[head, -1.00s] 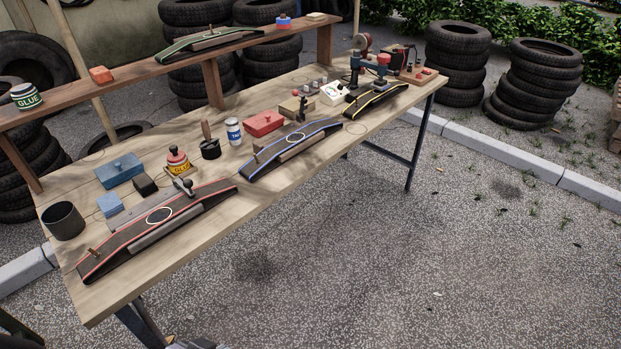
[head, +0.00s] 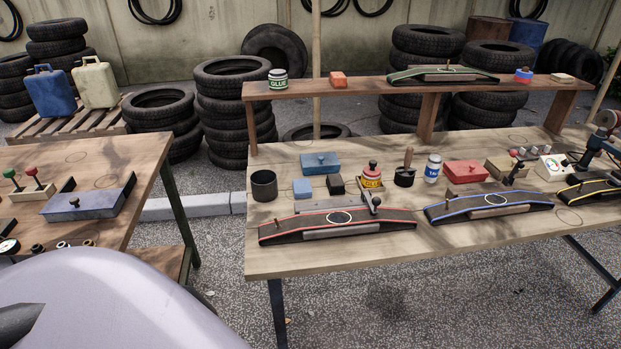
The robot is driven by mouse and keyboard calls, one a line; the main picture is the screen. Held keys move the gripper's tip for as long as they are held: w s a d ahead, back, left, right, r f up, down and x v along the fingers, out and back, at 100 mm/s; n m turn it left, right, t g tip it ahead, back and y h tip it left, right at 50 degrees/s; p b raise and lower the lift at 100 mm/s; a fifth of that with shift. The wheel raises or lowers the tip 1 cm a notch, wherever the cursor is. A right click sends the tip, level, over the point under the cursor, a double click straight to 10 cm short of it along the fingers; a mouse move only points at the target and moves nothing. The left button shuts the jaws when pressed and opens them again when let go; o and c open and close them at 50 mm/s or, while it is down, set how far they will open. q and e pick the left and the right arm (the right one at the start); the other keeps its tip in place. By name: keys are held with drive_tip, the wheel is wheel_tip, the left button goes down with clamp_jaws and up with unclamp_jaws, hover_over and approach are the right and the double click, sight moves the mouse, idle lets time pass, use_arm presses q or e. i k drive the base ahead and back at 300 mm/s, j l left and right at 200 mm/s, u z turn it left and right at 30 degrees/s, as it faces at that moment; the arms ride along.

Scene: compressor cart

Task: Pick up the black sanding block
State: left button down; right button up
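A small black block (head: 336,184), which looks like the sanding block, lies on the wooden workbench (head: 262,262). Neither of my grippers shows in the head view.
A dark cup (head: 264,185) stands at the bench's left end. A raised shelf (head: 300,94) runs along the back. A second table (head: 125,160) is at left, with a gap between. A pale rounded surface, unclear whose, fills the lower left. Gravel floor in front is clear.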

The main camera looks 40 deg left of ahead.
sight(335, 184)
drive_tip(key=u, duration=1.05)
